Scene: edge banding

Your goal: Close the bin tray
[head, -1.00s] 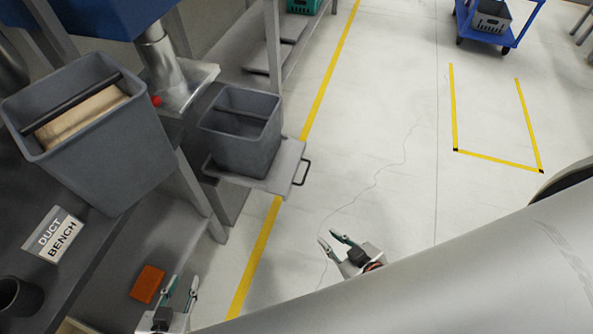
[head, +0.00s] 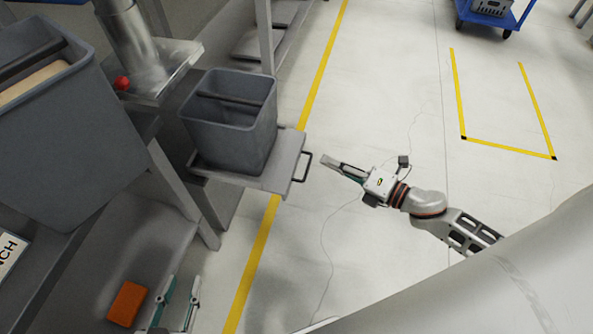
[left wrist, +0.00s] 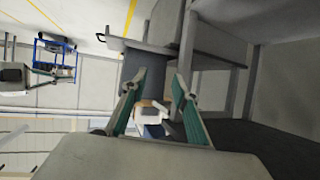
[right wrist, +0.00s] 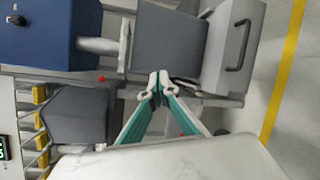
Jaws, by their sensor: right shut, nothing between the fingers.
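The bin tray (head: 286,165) is a grey shelf sticking out from the bench side, with a black handle (head: 303,167) on its outer edge. A grey open-topped bin (head: 232,145) stands on it. My right gripper (head: 324,160) is shut and empty, just right of the handle and apart from it. In the right wrist view the shut fingertips (right wrist: 158,80) show below the bin (right wrist: 168,38), with the tray's front (right wrist: 228,62) and handle (right wrist: 237,45) at upper right. My left gripper (head: 182,280) is open and empty low beside the bench; its fingers are apart in the left wrist view (left wrist: 160,75).
A larger grey bin (head: 70,140) stands on the bench at left. An orange block (head: 127,303) lies on the lower shelf. A blue cart (head: 505,20) stands far at upper right. The floor right of the tray is clear, with yellow tape lines.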

